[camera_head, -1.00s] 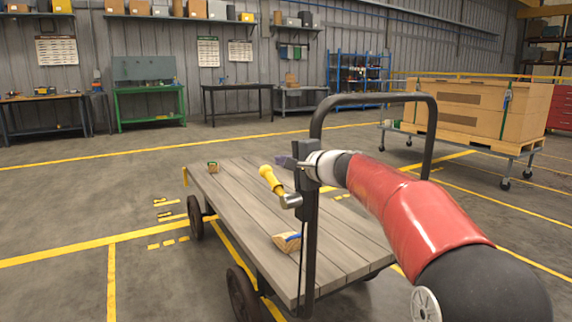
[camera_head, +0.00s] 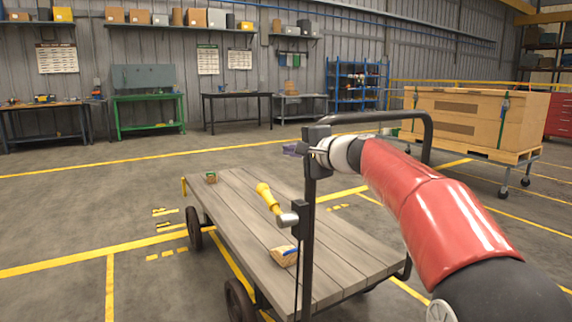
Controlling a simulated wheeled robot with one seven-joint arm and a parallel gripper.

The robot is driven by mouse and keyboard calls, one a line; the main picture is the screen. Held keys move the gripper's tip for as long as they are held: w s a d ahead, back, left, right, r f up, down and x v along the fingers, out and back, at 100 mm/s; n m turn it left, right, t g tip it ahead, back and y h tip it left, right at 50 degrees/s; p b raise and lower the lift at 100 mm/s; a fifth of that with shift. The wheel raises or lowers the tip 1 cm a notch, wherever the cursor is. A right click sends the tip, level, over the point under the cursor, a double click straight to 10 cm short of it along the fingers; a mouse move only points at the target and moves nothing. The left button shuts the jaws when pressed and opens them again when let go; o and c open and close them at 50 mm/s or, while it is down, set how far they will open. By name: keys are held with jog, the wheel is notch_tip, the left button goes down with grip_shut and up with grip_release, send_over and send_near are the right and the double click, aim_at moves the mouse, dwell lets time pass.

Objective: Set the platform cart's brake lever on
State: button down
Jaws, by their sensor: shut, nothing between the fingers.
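The platform cart (camera_head: 240,215) has a grey plank deck and a black tubular push handle at its near right end. Its brake lever (camera_head: 268,198), with a yellow grip and a metal pivot, is mounted on the handle's left post. The lever slants up and left from the pivot. My gripper (camera_head: 308,150) is at the top of that post, above the pivot and apart from the yellow grip. It is shut and empty, and the post partly hides its fingers. My red arm reaches in from the right.
A small box (camera_head: 210,177) sits at the deck's far end, and a brown and blue item (camera_head: 285,256) lies nearer the post. A second cart with strapped crates (camera_head: 460,118) stands at the right. The floor left of the cart is clear.

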jog(key=r, duration=0.1)
jog(key=d+r, duration=0.1)
jog(key=r, duration=0.2)
jog(key=shift+s+d+r+p, duration=0.35)
jog(key=shift+s+d+p, duration=0.05)
jog(key=shift+s, duration=0.1)
jog(key=s+d+f+n+g+h, duration=0.2)
jog(key=s+d+f+n+h, duration=0.1)
jog(key=s+f, duration=0.7)
jog(key=s+d+f+n+g+h, duration=0.2)
jog(key=s+d+f+h, duration=0.3)
jog(key=s, duration=1.1)
jog(key=s+d+f+n+g+h, duration=0.2)
jog(key=s+d+f, duration=0.6)
jog(key=s+f, duration=0.5)
notch_tip(320, 180, down, 3)
jog(key=shift+s+d+r+n+h, duration=0.2)
jog(key=shift+d+n+h, duration=0.2)
jog(key=shift+n+h, duration=0.6)
